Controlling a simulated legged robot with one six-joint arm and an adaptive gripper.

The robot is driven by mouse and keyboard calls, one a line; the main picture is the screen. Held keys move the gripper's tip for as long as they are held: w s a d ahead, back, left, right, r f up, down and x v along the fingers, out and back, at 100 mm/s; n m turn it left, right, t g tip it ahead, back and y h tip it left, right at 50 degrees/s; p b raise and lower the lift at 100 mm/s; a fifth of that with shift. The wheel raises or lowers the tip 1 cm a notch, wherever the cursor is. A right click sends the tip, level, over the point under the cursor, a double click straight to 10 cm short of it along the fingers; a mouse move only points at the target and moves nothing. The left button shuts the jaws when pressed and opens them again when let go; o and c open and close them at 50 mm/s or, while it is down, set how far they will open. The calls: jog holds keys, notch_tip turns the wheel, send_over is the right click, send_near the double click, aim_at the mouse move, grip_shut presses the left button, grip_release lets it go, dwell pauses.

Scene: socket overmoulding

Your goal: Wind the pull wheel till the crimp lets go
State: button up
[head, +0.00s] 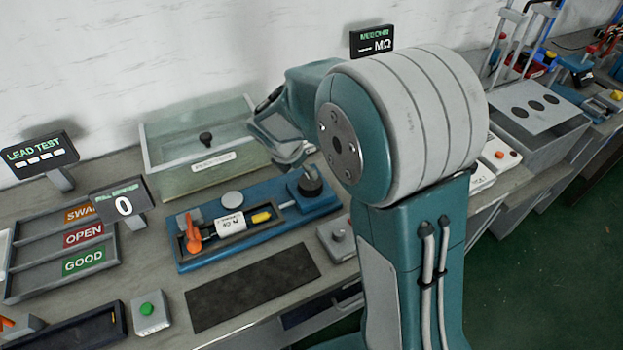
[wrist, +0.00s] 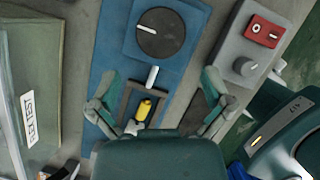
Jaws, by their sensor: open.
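The pull wheel (head: 310,184) is a dark round knob at the right end of a blue pull tester (head: 195,262). In the wrist view the wheel (wrist: 160,34) shows a white line slanting across its left part. A yellow piece (head: 261,217), seemingly the crimp, lies in the tester's dark slot; it also shows in the wrist view (wrist: 144,109). An orange lever (head: 193,236) stands at the slot's left end. My gripper (wrist: 158,105) is open and empty, its fingers spread over the slot, apart from the wheel. In the head view my arm partly hides it.
A pull-force display (head: 124,205) reads 0. A clear-lidded box (head: 195,140) stands behind the tester. A grey box with a knob (head: 338,237) sits close to its right end, and a dark mat (head: 253,287) lies in front. Sorting trays (head: 75,240) are at left.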

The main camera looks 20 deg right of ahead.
aim_at(309, 182)
jog(key=x, duration=0.8)
jog(key=shift+a, duration=0.1)
jog(key=shift+s, duration=0.1)
jog(key=c, duration=0.8)
